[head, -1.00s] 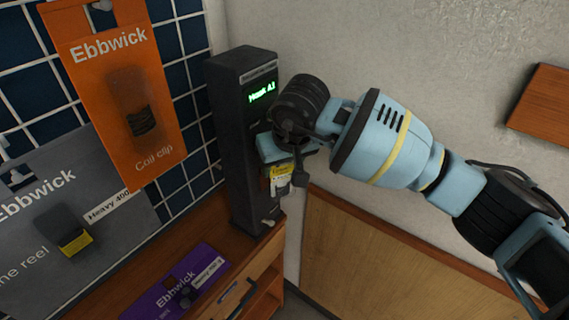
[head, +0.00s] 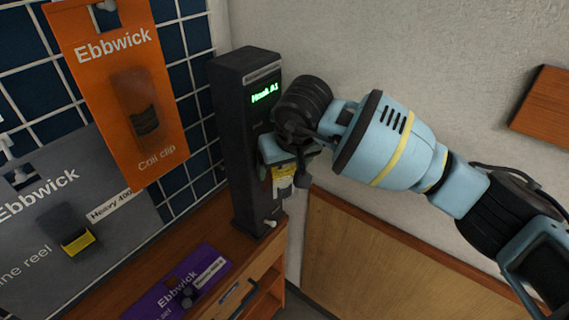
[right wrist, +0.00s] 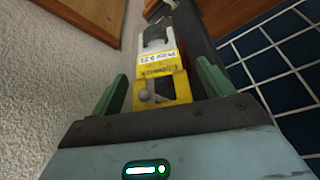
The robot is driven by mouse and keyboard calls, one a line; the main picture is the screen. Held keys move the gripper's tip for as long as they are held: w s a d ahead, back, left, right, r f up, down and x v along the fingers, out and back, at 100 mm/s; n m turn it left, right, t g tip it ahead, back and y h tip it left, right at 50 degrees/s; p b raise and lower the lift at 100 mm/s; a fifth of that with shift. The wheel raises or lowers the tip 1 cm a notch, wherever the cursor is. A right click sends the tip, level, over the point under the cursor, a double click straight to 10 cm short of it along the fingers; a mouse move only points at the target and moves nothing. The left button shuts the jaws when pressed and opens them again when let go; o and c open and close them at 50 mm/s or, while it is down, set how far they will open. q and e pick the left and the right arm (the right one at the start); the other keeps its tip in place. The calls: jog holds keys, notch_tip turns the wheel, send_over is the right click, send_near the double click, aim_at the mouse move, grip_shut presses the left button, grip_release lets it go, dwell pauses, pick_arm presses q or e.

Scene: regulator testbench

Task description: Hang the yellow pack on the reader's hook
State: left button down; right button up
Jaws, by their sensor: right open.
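The reader (head: 242,150) is a tall dark column in the head view, with a green lit display reading "Hook A1". My right gripper (head: 286,166) is open at the reader's right side, below the display. The yellow pack (head: 283,182) shows partly below it; the gripper hides the rest. In the right wrist view the yellow pack (right wrist: 160,66), with a white label, lies between the two open teal fingers, with a gap on each side. A grey round-headed peg (right wrist: 148,96) shows in the pack's opening; whether it bears the pack is unclear. My left gripper is out of view.
A purple card (head: 180,284) lies on the wooden bench (head: 225,250). Pale wall is at the right.

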jog(key=v, duration=0.7)
jog(key=shift+s+r, duration=0.15)
jog(key=shift+r, duration=0.2)
jog(key=shift+f, duration=0.1)
